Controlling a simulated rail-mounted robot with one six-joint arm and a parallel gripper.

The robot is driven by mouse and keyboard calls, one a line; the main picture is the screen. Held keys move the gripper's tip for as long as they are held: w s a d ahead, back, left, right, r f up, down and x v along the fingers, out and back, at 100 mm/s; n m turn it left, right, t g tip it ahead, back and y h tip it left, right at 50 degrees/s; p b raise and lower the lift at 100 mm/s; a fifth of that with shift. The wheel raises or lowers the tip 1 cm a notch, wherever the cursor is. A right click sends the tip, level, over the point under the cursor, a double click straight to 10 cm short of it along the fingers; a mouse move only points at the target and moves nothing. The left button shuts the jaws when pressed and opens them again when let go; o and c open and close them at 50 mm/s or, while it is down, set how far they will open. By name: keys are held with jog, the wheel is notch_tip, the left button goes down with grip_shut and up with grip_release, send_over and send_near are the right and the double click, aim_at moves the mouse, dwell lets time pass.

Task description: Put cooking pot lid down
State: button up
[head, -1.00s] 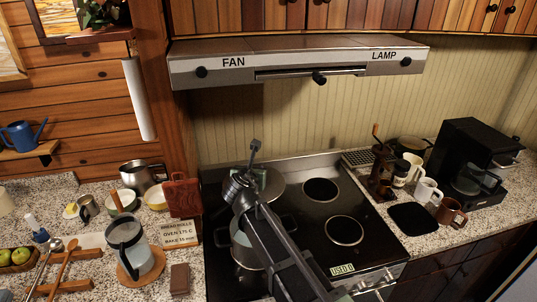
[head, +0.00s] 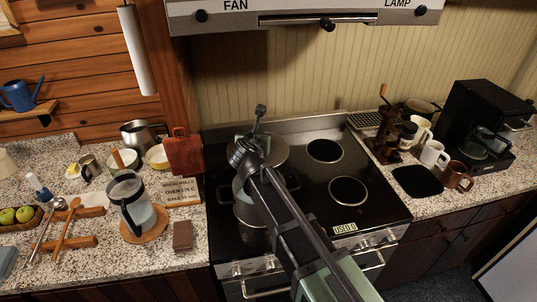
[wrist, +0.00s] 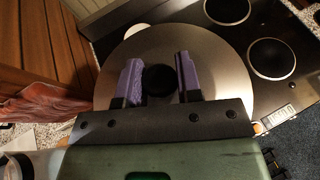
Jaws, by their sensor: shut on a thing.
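The round metal cooking pot lid (wrist: 222,62) fills the middle of the wrist view, with a black knob (wrist: 159,80) at its centre. My gripper (wrist: 158,76) has its two purple fingers on either side of this knob and holds it. In the head view the lid (head: 276,152) shows partly behind my wrist, over the rear left of the stove; its underside and any gap below it are hidden. A metal pot (head: 250,228) stands at the front left of the stove, partly covered by my arm.
The black stove top (head: 312,200) has two bare burners on its right side. A range hood (head: 300,15) hangs above. Left on the counter are a glass jug (head: 128,200), a red board (head: 184,152) and a text card (head: 181,191). Mugs and a coffee maker (head: 485,130) stand right.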

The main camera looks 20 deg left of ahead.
notch_tip(320, 180, up, 5)
jog(key=shift+r+p, duration=0.1)
jog(key=shift+p, duration=1.1)
jog(key=shift+a+f+n+y+b, duration=0.1)
jog(key=shift+f+n+y+b, duration=0.2)
jog(key=shift+f+b, duration=0.45)
notch_tip(320, 180, down, 20)
jog(key=b, duration=2)
jog(key=shift+s+r+p, duration=0.1)
jog(key=shift+r+p, duration=0.2)
grip_shut()
jog(key=o, duration=1.1)
grip_release()
jog(key=p+v, duration=0.4)
jog(key=v, duration=0.8)
jog(key=shift+p, duration=0.35)
